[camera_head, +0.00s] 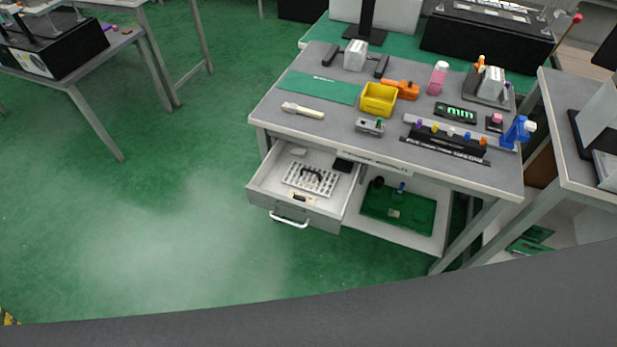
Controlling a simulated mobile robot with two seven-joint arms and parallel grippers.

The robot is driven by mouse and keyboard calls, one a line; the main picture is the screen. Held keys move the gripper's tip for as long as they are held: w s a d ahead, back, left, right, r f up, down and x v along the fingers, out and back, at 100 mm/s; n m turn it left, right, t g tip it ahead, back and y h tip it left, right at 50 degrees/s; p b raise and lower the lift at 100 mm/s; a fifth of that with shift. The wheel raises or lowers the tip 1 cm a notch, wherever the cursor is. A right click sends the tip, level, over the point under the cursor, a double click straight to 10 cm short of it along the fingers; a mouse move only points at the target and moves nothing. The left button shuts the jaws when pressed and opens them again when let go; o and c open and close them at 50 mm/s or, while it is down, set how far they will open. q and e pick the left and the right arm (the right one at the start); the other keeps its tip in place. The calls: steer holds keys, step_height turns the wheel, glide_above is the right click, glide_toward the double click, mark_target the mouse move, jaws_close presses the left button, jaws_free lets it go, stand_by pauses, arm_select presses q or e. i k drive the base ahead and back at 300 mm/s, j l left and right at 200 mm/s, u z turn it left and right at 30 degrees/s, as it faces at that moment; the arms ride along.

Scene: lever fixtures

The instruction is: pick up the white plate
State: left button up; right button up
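A white plate (311,180) with rows of dark holes or slots lies in the open drawer (262,192) of the grey table. A small black curved piece, like a handle, shows on top of the plate. It is the only thing in view that looks like a white plate. Neither of my grippers shows in the head view, and nothing touches the plate.
The table (300,122) holds a yellow bin (379,98), an orange tool (402,89), a pink bottle (438,78) and a blue bottle (515,132). Black items lie beside the plate. A green board (400,210) is on the shelf below. Green floor (150,220) is clear at left.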

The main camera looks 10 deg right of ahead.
mark_target(308, 184)
steer(key=i+l+z, duration=0.15)
steer(key=z, duration=0.35)
steer(key=i+z, duration=0.2)
steer(key=z, duration=0.25)
steer(key=i+l+z, duration=0.1)
steer(key=z, duration=0.4)
steer(key=i+j, duration=0.05)
steer(key=i, duration=0.05)
